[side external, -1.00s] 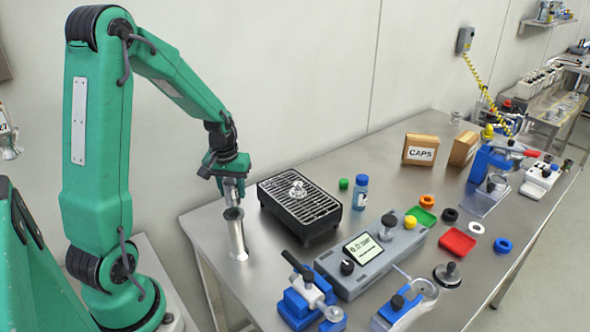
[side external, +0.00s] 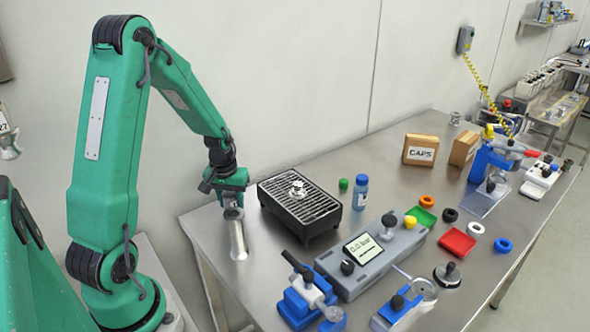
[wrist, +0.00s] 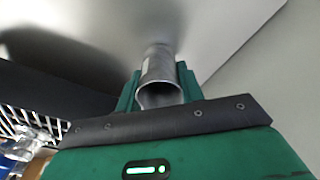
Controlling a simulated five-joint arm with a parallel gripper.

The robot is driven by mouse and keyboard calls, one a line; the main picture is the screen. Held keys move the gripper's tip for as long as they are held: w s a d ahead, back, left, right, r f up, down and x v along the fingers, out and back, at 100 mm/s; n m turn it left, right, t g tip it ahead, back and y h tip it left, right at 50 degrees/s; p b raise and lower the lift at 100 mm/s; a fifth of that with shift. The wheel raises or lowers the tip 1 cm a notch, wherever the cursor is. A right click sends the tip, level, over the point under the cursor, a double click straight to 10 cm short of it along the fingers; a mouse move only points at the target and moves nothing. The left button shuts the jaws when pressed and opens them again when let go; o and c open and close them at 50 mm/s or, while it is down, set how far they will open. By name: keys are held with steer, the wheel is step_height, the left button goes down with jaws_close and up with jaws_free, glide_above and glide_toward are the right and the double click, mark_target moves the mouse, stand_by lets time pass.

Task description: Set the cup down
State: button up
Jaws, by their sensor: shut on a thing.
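The cup is a small grey metal cylinder (wrist: 160,72), seen in the wrist view with its open rim towards the camera. My gripper (side external: 231,200) is shut on it, with green jaws at both sides of the wall in the wrist view.
A black slatted rack (side external: 300,203) with a small clear or shiny piece on it stands right of the post. A grey gauge box (side external: 372,258) and blue clamps (side external: 300,306) are at the front. The wall is close behind.

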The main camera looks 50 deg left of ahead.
steer(key=shift+f, duration=0.1)
steer(key=o, duration=1)
step_height(320, 180, up, 12)
steer(key=s, duration=0.1)
steer(key=shift+d, duration=0.35)
stand_by(0.6)
